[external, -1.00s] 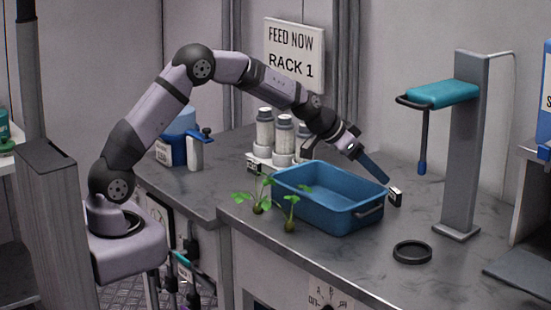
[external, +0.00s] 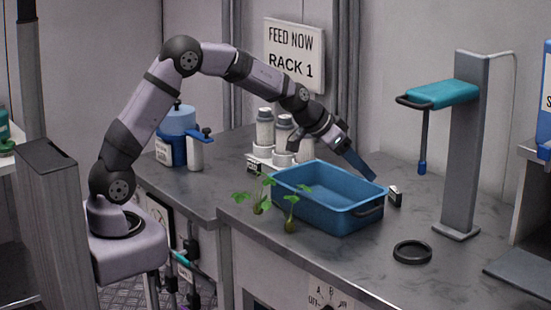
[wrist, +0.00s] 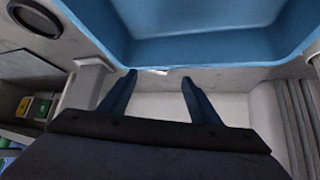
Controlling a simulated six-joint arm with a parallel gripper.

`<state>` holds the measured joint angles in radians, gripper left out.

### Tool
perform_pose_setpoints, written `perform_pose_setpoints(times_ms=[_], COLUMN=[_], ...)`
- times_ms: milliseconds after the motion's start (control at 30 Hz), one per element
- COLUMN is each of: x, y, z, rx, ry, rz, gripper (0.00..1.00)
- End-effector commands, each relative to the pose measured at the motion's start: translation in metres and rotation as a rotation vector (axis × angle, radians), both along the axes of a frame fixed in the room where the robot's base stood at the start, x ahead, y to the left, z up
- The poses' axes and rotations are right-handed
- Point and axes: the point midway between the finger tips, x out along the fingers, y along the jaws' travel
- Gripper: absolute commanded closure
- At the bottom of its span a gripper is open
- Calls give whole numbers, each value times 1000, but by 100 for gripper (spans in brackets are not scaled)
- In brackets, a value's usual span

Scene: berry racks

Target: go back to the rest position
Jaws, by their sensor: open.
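My gripper (external: 368,170) is above the far right end of the blue tub (external: 330,218) in the external view, with its fingers pointing down and to the right. In the wrist view my gripper (wrist: 158,76) shows two dark blue fingers held apart with nothing between them. The blue tub (wrist: 200,50) fills the top of the wrist view, just beyond the fingertips. The fingers look clear of its rim. My arm is arched over the counter from its base at the left.
Green seedlings (external: 289,224) stand at the tub's near left side. A black ring (external: 412,252) lies on the counter, right of the tub. A grey post (external: 462,150) with a teal shelf stands farther right. A small block (external: 396,195) sits by the tub.

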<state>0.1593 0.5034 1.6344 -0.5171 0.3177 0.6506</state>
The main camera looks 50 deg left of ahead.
Motion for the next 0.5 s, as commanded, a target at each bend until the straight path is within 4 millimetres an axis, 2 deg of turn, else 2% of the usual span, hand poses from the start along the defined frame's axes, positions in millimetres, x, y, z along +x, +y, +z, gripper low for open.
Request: perform_pose_setpoints(times_ms=[167, 367, 500], x=[-66, -170, -248], y=[35, 85, 105], z=[6, 0, -22], rx=[23, 77, 95], ry=[123, 301, 472], rz=[54, 158, 229], gripper=[43, 43, 43])
